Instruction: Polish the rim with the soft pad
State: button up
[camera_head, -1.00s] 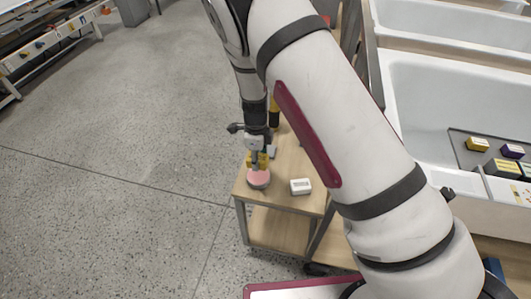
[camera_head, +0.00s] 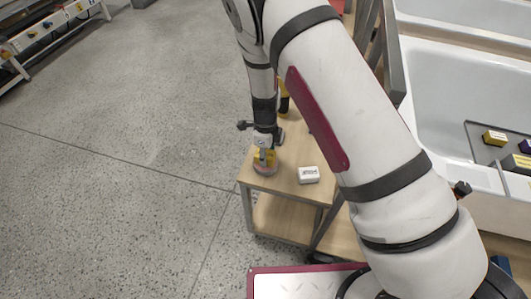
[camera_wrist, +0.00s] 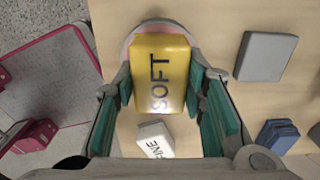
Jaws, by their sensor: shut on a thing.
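The soft pad is a yellow block marked SOFT (camera_wrist: 160,70) with a pink underside; it also shows in the head view (camera_head: 264,157). My gripper (camera_head: 265,153) points down over the near left corner of a small wooden table, its fingers on either side of the yellow block and shut on it. The pad is at the table top; I cannot tell whether it touches it. The white bathtub (camera_head: 450,85) stands to the right, with its near left rim partly hidden by my arm.
On the wooden table (camera_head: 290,187) a white block marked FINE (camera_wrist: 155,140) lies close to the pad. A grey block (camera_wrist: 266,56) and a blue stack (camera_wrist: 277,136) lie to the right in the wrist view. Open floor lies left.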

jog(key=shift+f, duration=0.55)
dwell(1.7)
jog(key=shift+r, duration=0.1)
jog(key=shift+r+p, duration=1.2)
jog(key=shift+r, duration=2.25)
